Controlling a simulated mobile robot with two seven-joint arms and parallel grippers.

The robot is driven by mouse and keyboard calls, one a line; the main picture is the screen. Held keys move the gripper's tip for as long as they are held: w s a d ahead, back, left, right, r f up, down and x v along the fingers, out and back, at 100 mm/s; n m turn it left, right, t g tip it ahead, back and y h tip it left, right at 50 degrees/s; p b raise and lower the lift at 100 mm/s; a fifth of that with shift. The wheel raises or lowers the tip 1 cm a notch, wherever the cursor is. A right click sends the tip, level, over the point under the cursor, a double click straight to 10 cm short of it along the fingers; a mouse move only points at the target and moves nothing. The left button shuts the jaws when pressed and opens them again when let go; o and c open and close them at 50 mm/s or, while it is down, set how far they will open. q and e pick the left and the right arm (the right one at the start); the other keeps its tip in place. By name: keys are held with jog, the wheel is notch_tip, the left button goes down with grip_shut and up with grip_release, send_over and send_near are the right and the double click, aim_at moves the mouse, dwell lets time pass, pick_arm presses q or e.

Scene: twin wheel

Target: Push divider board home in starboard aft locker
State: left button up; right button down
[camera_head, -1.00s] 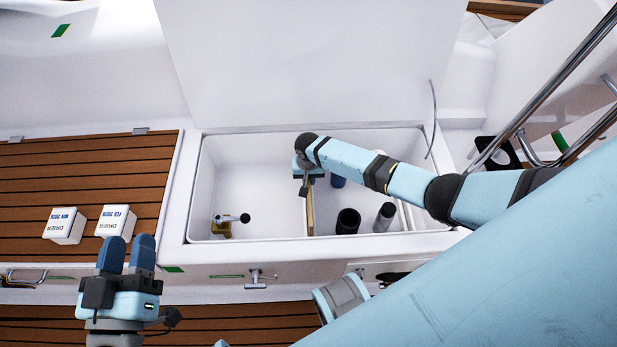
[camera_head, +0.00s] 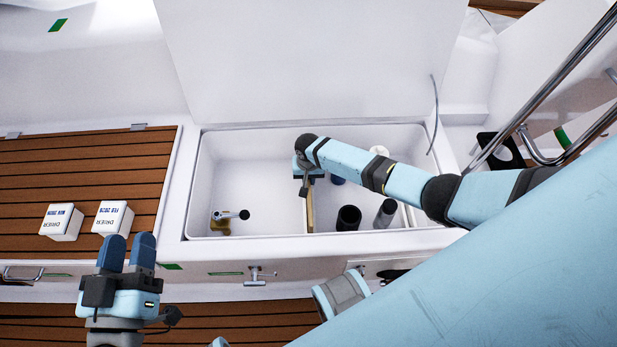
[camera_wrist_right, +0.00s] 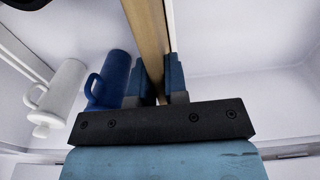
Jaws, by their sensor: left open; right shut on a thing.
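The divider board (camera_head: 309,212) stands on edge in the open white locker (camera_head: 262,243), between its left and right parts. In the right wrist view the wooden board (camera_wrist_right: 150,42) runs up between the blue fingers of my right gripper (camera_wrist_right: 165,82), which is shut on it. In the head view my right gripper (camera_head: 307,178) is over the locker's middle, and the arm hides part of the board. I cannot tell whether the board is fully seated. My left gripper (camera_head: 126,252) is open and empty in front of the locker, at the lower left.
A brass fitting with a dark-ended lever (camera_head: 222,222) is in the left part. The right part holds a black cylinder (camera_head: 349,218), a grey cylinder (camera_head: 386,212), a blue mug (camera_wrist_right: 112,78) and a white mug (camera_wrist_right: 62,92). Two white drier boxes (camera_head: 62,222) sit on teak slats.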

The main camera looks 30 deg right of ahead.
pick_arm(q)
jog(key=shift+f+b, duration=0.7)
jog(key=shift+f, duration=0.1)
pick_arm(e)
jog(key=shift+f, duration=1.15)
jog(key=c, duration=1.1)
grip_release()
pick_arm(q)
jog(key=shift+r, duration=0.15)
pick_arm(e)
notch_tip(320, 180, up, 2)
jog(key=shift+r+p, duration=0.2)
jog(key=shift+p, duration=0.6)
pick_arm(q)
jog(key=s+a+f+g+y+p, duration=0.2)
jog(key=a+f+g+y+p, duration=0.1)
jog(key=f, duration=0.6)
jog(key=shift+s+a+g+y+p, duration=0.15)
jog(key=shift+a+g+y+p, duration=0.25)
jog(key=shift+a+g+p, duration=0.3)
pick_arm(e)
notch_tip(320, 180, up, 12)
jog(key=shift+f, duration=0.25)
pick_arm(q)
jog(key=shift+d+r, duration=0.1)
